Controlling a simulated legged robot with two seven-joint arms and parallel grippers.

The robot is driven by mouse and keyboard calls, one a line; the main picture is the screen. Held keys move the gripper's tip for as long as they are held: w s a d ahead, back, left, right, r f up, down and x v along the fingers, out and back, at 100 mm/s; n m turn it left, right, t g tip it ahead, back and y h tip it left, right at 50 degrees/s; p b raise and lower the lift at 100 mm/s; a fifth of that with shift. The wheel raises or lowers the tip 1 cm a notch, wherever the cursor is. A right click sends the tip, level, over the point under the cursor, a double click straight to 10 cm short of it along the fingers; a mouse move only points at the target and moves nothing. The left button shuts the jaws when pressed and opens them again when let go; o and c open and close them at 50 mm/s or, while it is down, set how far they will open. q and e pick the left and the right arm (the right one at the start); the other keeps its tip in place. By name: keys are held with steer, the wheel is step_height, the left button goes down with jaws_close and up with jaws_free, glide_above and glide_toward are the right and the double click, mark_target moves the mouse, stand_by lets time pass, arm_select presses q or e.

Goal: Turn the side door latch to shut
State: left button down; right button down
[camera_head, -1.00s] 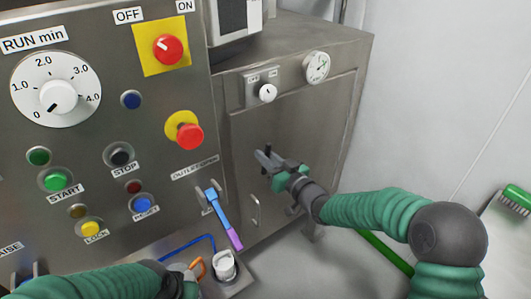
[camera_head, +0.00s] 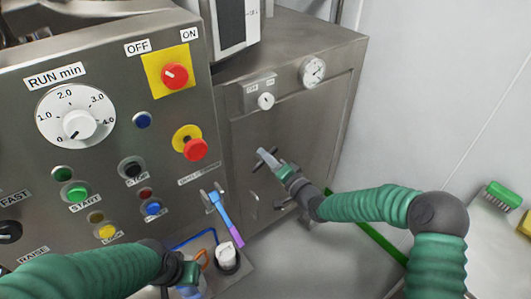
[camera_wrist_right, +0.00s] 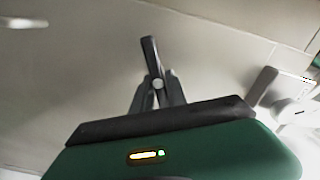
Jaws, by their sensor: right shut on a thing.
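The side door (camera_head: 285,125) is a grey steel panel on the cabinet side, and it looks closed against its frame. Its latch (camera_head: 263,154) is a short bar on the door, tilted in the head view. My right gripper (camera_head: 272,163) is at the latch, shut on it. In the right wrist view the latch (camera_wrist_right: 149,50) stands up, leaning slightly left, between the dark fingertips (camera_wrist_right: 158,88). My left gripper (camera_head: 190,277) is at the bottom of the head view, below the control panel; its fingers are too hidden to read.
The control panel (camera_head: 110,130) with knobs and buttons fills the left. A white-capped container (camera_head: 227,256) and a blue-and-purple tool (camera_head: 226,218) are near my left gripper. A pressure gauge (camera_head: 313,71) and small white knob (camera_head: 266,101) sit above the latch. A green brush (camera_head: 503,194) lies far right.

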steer(key=m, duration=0.3)
steer(key=shift+d+f+p, duration=0.2)
steer(key=shift+f+p, duration=0.05)
steer(key=shift+p, duration=0.15)
steer(key=shift+f+m, duration=0.1)
steer(key=shift+m, duration=0.9)
steer(key=shift+f, duration=0.1)
steer(key=c, duration=1.6)
jaws_free()
steer(key=shift+o, duration=1.4)
steer(key=shift+w, duration=0.1)
